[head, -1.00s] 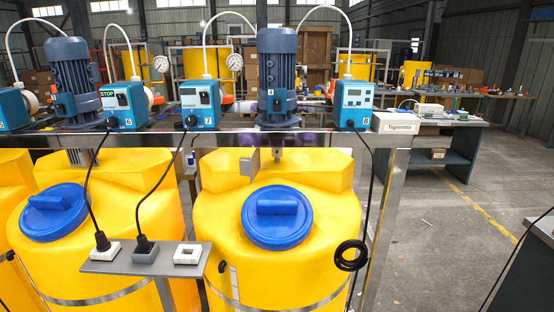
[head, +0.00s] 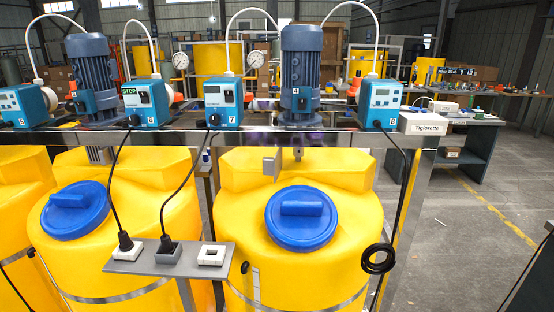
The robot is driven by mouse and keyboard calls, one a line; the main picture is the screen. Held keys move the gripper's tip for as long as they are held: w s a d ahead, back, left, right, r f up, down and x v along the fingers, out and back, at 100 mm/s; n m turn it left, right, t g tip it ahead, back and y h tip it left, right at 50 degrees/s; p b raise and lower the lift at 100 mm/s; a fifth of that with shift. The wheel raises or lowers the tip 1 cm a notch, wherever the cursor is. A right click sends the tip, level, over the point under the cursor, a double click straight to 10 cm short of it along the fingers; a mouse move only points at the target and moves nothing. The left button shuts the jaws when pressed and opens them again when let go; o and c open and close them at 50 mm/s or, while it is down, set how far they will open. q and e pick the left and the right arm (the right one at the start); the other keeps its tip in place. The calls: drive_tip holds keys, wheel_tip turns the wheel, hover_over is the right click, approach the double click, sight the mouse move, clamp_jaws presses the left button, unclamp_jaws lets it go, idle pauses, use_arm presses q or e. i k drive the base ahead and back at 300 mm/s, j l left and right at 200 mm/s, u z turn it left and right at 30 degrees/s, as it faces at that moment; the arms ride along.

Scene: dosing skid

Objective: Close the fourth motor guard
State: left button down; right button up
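The motor marked 4 (head: 301,75) stands upright, dark blue and finned, on the metal rail above the right yellow tank. A grey plate (head: 271,165) hangs below the rail under this motor, beside a short shaft; I cannot tell whether it is the motor guard. Another blue motor (head: 92,78) stands further left on the rail, with a grey piece (head: 98,155) below it. Neither of my grippers is in the head view.
Blue pumps numbered 6 (head: 146,103), 7 (head: 222,102) and 8 (head: 380,103) sit on the rail (head: 340,138). A grey socket shelf (head: 215,272) with plugged cables juts out in front. A coiled black cable (head: 378,261) hangs at the right post.

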sight(272, 165)
drive_tip(key=i+j+z, duration=0.15)
drive_tip(key=j+z, duration=0.25)
drive_tip(key=j, duration=0.65)
drive_tip(key=j+z, duration=0.4)
drive_tip(key=j, duration=0.65)
drive_tip(key=k+j+u, duration=0.15)
drive_tip(key=j, duration=0.2)
